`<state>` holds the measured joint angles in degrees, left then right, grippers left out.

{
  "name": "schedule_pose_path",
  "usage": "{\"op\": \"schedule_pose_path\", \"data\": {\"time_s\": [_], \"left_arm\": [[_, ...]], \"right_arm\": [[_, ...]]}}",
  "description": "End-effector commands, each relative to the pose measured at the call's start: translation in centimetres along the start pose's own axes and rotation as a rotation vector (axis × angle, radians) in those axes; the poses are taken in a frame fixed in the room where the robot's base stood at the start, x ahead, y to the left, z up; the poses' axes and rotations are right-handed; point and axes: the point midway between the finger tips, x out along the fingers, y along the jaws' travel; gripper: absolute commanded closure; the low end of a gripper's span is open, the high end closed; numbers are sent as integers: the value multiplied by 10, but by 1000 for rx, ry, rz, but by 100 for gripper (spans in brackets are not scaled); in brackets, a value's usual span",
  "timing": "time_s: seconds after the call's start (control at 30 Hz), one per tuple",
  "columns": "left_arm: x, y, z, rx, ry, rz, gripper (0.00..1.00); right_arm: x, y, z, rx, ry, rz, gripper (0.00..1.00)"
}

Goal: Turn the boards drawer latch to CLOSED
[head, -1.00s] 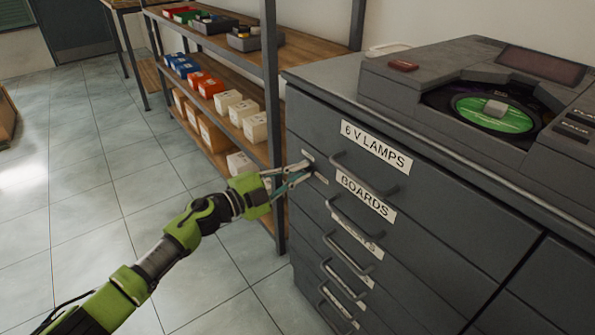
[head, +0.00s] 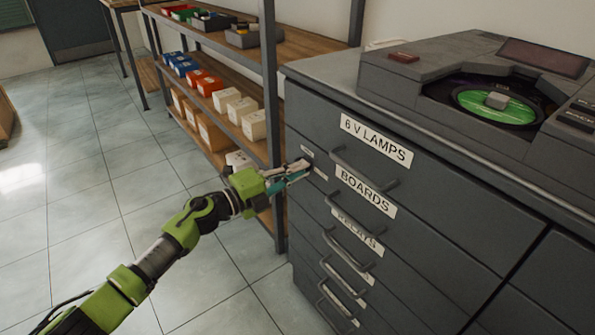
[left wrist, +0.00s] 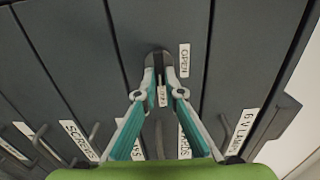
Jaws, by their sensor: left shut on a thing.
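The boards drawer (head: 330,198) is a dark grey front with a BOARDS label (head: 366,190), second from the top and closed. My left gripper (head: 304,166) is at its left end. In the left wrist view, my left gripper (left wrist: 159,74) is shut on the small dark latch (left wrist: 157,56), with one fingertip on each side. An OPEN label (left wrist: 184,60) is beside the latch. A small white label (left wrist: 162,96) shows between the fingers, its text too small to read. In the head view the gripper covers the latch. My right gripper is not in view.
The 6 V LAMPS drawer (head: 345,119) is above, with its bar handle (head: 363,172) close by. Further labelled drawers are below. A turntable unit (head: 475,75) stands on the cabinet top. A shelf post (head: 270,100) rises just behind my gripper. The floor at left is clear.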

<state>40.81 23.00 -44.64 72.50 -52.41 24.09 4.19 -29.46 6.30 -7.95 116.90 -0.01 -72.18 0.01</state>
Motion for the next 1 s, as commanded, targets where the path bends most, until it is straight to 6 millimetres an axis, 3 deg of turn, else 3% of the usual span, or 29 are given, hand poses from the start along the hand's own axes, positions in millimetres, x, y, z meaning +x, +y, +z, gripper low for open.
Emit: {"op": "schedule_pose_path", "data": {"time_s": [0.3,0.33,0.37,0.4,0.77,1.0], "left_arm": [[0,1,0,5,1,3,100],[0,2,0,5,1,3,83],[0,1,0,4,1,3,76],[0,1,0,4,1,3,74],[-3,1,0,3,0,2,74],[-39,2,1,3,-2,4,74]], "right_arm": [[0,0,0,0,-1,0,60],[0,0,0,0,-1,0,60],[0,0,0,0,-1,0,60],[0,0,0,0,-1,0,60],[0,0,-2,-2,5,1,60],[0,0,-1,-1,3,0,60]]}}
